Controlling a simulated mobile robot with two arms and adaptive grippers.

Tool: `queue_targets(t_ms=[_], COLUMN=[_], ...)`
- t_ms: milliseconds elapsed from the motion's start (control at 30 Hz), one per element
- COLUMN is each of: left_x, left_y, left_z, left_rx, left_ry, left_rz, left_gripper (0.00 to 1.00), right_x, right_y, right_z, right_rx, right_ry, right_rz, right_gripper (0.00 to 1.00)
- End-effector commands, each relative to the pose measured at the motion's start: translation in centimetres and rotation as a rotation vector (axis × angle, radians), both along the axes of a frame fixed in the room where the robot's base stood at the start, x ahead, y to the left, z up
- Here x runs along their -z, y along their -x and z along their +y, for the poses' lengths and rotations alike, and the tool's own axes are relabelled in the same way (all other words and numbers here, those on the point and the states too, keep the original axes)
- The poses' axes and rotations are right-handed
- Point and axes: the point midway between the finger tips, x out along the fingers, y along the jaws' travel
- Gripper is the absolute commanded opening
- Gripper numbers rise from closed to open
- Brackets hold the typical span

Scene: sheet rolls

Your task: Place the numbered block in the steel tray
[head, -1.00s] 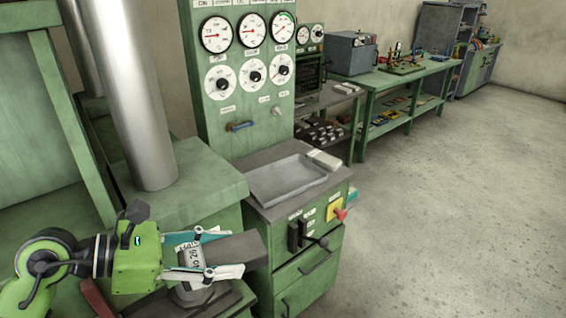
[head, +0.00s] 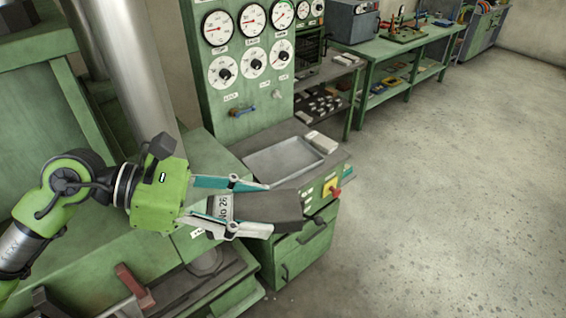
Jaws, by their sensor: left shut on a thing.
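The numbered block (head: 268,207) is a dark grey bar with a pale label reading "No 26" at its left end. My left gripper (head: 250,208) is shut on it, with one finger along each long side. The block juts out to the right past the fingertips, in the air in front of the green cabinet. The steel tray (head: 255,164) is a shallow grey rectangular tray on the cabinet top, just beyond the block in the picture. Its floor looks empty, and the block hides part of the cabinet's front. My right gripper is out of view.
A pale block (head: 321,141) lies at the tray's back right. A gauge panel (head: 247,60) rises behind the tray. A steel column (head: 136,80) stands at left, near my arm. A red-yellow switch (head: 332,188) juts from the cabinet front. Open floor lies right.

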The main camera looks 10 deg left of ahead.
Motion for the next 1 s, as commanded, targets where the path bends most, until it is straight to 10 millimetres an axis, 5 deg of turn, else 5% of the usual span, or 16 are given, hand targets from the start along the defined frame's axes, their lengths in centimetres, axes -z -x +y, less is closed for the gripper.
queue_targets(t_ms=[200, 433, 700, 1000], left_x=[-1.9, -2.3, -2.0, -0.3], left_y=[2.5, 3.7, 3.6, 1.6], left_z=[-3.4, -4.6, -4.5, -2.1], left_rx=[0.165, 0.221, 0.196, 0.057], left_ry=[-0.005, -0.001, -0.002, -0.002], left_rz=[-0.008, -0.005, -0.004, 0.004], left_gripper=[0.13, 0.13, 0.13, 0.13], right_x=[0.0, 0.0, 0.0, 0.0], right_y=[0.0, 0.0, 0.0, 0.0], right_z=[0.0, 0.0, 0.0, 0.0], right_rx=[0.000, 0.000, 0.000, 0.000], right_ry=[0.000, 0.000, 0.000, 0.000], right_rz=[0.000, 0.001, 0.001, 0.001], right_gripper=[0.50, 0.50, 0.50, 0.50])
